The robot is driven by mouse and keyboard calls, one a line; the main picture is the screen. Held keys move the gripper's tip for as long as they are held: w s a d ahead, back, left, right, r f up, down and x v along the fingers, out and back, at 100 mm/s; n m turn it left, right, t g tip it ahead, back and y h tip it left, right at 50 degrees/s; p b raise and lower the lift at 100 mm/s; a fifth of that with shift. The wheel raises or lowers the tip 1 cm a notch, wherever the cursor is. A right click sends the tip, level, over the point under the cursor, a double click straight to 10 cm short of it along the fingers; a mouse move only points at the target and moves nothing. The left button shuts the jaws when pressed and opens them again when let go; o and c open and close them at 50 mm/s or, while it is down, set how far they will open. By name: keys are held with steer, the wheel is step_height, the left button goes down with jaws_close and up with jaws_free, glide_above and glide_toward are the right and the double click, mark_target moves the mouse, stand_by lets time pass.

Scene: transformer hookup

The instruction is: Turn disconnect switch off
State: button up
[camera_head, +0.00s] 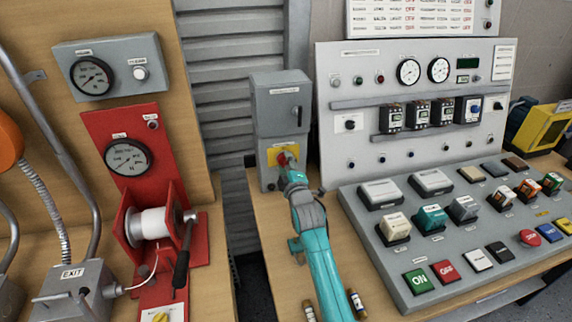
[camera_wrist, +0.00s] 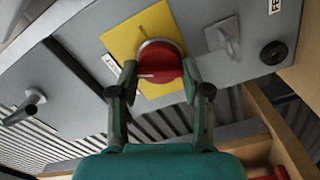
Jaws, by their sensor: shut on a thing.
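The disconnect switch is a red rotary knob on a yellow plate on the grey box. In the wrist view the red knob (camera_wrist: 160,62) sits between my gripper's fingertips (camera_wrist: 158,90), in front of the yellow plate (camera_wrist: 122,40). A pale line on the knob's face lies roughly level in that picture. My gripper is shut on the knob, one finger at each side. In the head view my teal arm reaches up to the knob (camera_head: 284,158), and my gripper (camera_head: 291,176) hides part of it and of the yellow plate (camera_head: 272,156).
The grey box (camera_head: 275,105) stands on the wooden bench, with a small handle on its upper door. A sloped button console (camera_head: 395,265) is close on the right. A red winch stand (camera_head: 130,180) with a gauge is on the left. Two small cylinders (camera_head: 356,303) lie beside my arm.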

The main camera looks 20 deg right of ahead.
steer(key=n, duration=0.4)
steer(key=shift+f+n, duration=0.1)
steer(key=shift+n, duration=0.2)
stand_by(0.3)
steer(key=o, duration=1.2)
steer(key=shift+c, duration=0.2)
steer(key=s, duration=1.2)
